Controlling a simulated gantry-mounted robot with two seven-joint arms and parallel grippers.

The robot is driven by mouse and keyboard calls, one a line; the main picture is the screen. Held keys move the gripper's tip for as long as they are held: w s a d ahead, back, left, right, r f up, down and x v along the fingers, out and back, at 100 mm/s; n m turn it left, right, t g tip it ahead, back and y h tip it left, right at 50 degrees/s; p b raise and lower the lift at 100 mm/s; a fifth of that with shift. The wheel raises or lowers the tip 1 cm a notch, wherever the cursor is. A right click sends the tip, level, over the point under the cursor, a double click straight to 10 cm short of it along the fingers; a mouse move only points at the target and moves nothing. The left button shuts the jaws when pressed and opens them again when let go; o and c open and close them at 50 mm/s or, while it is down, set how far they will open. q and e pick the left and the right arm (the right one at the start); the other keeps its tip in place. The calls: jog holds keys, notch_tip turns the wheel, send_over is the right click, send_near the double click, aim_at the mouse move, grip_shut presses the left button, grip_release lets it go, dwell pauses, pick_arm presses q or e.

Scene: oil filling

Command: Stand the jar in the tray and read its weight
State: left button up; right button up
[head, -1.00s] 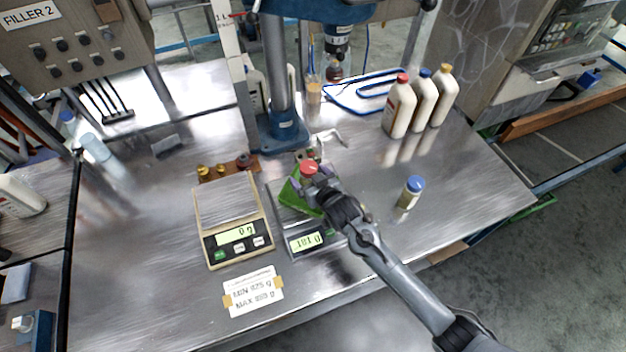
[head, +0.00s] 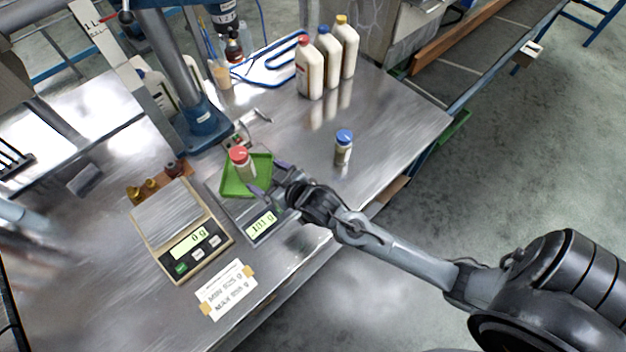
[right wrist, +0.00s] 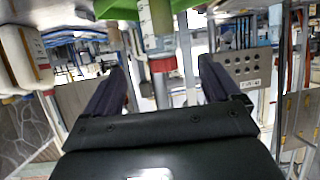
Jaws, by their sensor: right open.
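The red-capped jar (head: 240,162) stands upright in the green tray (head: 262,165), which lies on the right-hand scale. That scale's display (head: 262,225) seems to read 181 g, though the middle digit is hard to tell. My right gripper (head: 270,178) is open at the tray's right side, its fingers apart and pointing toward the jar, without touching it. In the right wrist view, which is upside down, the jar (right wrist: 157,25) and its red cap (right wrist: 162,65) show beyond the open fingers. My left gripper is not in view.
A second scale (head: 185,235) to the left reads 0 g. A MIN/MAX card (head: 227,290) lies in front. A blue-capped jar (head: 343,148) stands to the right. Several bottles (head: 327,60) stand at the back. The blue filler stand (head: 200,125) rises behind the tray.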

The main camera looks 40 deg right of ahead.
jog(key=s+d+f+g, duration=0.1)
jog(key=s+g, duration=0.3)
jog(key=s, duration=0.8)
jog(key=s+d+f+g+h, duration=0.1)
jog(key=s+f+g, duration=0.2)
jog(key=s, duration=1)
jog(key=g, duration=0.2)
jog(key=shift+f+n+g, duration=0.15)
jog(key=shift+n+g, duration=0.15)
jog(key=shift+n, duration=0.1)
jog(key=shift+w, duration=0.1)
notch_tip(320, 180, up, 25)
jog(key=p, duration=2.4)
jog(key=shift+f+p, duration=0.2)
jog(key=shift+p, duration=0.1)
